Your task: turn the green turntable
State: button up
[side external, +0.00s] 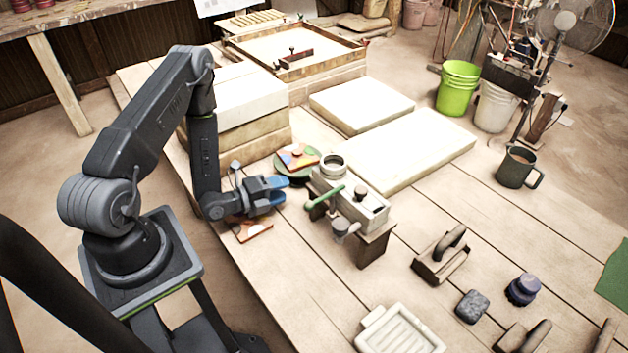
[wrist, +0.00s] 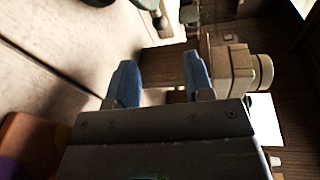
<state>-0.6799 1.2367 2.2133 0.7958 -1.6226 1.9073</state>
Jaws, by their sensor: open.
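The green turntable (side external: 280,167) sits on the table just beyond my gripper in the side view. A patterned tile (side external: 299,156) in orange, green and other colours lies on it and covers most of its top. My gripper (side external: 277,190) is low over the table, on the near side of the turntable. Its blue fingers are apart with nothing seen between them. The wrist view shows the two blue fingers (wrist: 161,80) spread as well. I cannot tell in the side view whether a fingertip touches the turntable. The turntable is not clearly visible in the wrist view.
A tile press (side external: 367,210) with a green handle (side external: 324,197) stands right of my gripper. Another tile (side external: 253,230) lies under my gripper. Stacked blocks (side external: 240,110) rise behind. The front right planks hold hand tools.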

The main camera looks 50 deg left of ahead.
jog(key=x, duration=1)
jog(key=shift+w+d, duration=0.1)
jog(key=shift+w, duration=0.2)
jog(key=shift+c, duration=0.3)
grip_shut()
